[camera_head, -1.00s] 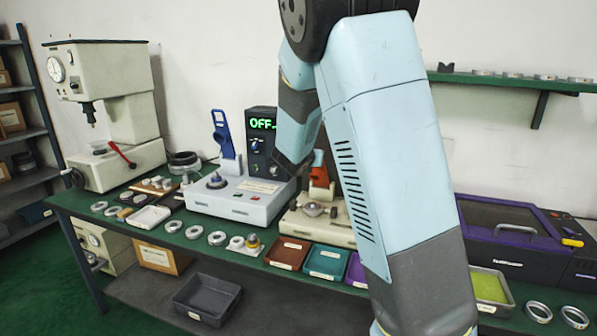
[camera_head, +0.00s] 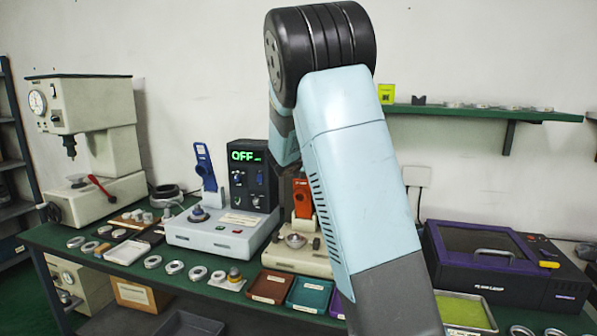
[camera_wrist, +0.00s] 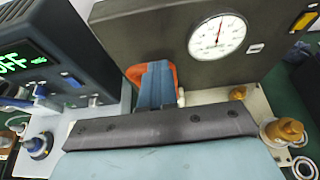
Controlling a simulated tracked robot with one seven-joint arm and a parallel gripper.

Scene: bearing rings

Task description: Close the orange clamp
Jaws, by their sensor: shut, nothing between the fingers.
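The orange clamp (camera_head: 302,199) stands upright at the back of a cream fixture (camera_head: 290,260), right of the display unit. A round metal part (camera_head: 295,240) sits on the fixture in front of it. In the wrist view the orange clamp (camera_wrist: 134,74) shows on both sides of my gripper (camera_wrist: 157,68), whose blue fingers are together and cover its middle. I cannot tell whether they touch it. In the head view my arm hides the gripper.
A blue clamp (camera_head: 205,167) stands upright on the grey-white fixture (camera_head: 215,235) to the left, next to the box reading OFF (camera_head: 252,180). A dial gauge (camera_wrist: 217,36) is beyond the clamp. Trays (camera_head: 309,294) line the front edge. A purple-trimmed machine (camera_head: 500,265) stands right.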

